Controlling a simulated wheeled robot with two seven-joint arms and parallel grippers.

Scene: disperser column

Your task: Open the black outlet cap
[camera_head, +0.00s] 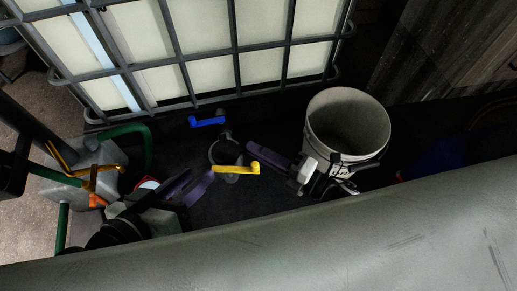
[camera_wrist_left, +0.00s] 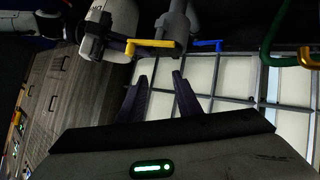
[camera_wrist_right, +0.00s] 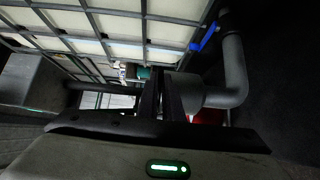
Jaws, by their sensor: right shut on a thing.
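The black outlet cap (camera_head: 224,153) shows as a dark round piece at the outlet in front of the caged tank, between the blue handle (camera_head: 207,121) and the yellow handle (camera_head: 236,169). My right gripper (camera_head: 252,149) reaches in from the right and is shut on the cap's edge. In the right wrist view its fingers (camera_wrist_right: 162,80) are close together against the round grey cap (camera_wrist_right: 188,91), at the end of a bent pipe (camera_wrist_right: 233,75). My left gripper (camera_head: 194,182) is empty, left of the yellow handle. In the left wrist view its fingers (camera_wrist_left: 160,76) are apart.
The caged white tank (camera_head: 200,60) fills the back. A pale bucket (camera_head: 347,125) stands to the right, close to my right gripper. A grey box with green pipes and a yellow handle (camera_head: 90,170) stands on the left. A large grey surface (camera_head: 300,240) crosses the front.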

